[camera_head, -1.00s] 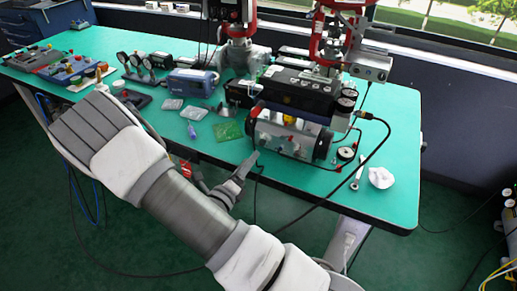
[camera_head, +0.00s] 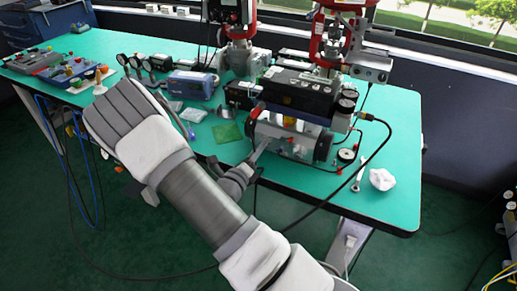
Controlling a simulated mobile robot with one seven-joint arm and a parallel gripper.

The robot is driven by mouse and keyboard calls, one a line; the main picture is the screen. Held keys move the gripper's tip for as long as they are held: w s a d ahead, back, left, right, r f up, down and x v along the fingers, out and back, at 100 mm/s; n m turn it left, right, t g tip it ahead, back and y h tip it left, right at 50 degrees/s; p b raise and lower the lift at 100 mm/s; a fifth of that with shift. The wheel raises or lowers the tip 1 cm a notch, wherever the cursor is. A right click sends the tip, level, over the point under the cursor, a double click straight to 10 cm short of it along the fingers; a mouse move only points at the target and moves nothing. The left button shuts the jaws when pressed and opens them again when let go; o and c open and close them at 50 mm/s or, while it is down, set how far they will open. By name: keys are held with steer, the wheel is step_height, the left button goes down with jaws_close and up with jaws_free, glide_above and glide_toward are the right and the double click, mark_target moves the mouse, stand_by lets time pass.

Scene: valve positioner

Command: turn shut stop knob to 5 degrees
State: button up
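The valve positioner (camera_head: 280,136) stands near the front edge of the green bench, with a silver front panel between dark round ends and a black housing behind it. Small controls on its front are too small to tell apart, so I cannot make out the shut stop knob or its angle. My gripper (camera_head: 264,146) is at the lower left of the front panel, its narrow fingertips pointing up and right at it. I cannot tell whether they touch it or whether the fingers are apart. The gripper hides part of the panel's left side.
Round gauges (camera_head: 347,101) and a black cable (camera_head: 385,140) are right of the positioner. A green square (camera_head: 227,132) and a blue device (camera_head: 192,85) lie left.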

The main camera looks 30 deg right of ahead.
jaws_close()
steer(key=shift+m, duration=0.3)
steer(key=m, duration=0.3)
steer(key=shift+m, duration=0.3)
steer(key=m, duration=0.4)
steer(key=shift+f, duration=0.1)
steer(key=m+b, duration=0.2)
steer(key=m, duration=0.3)
steer(key=shift+m, duration=0.4)
steer(key=shift+m+b, duration=1.35)
steer(key=shift+m, duration=0.55)
steer(key=o, duration=0.7)
jaws_free()
steer(key=shift+c, duration=0.2)
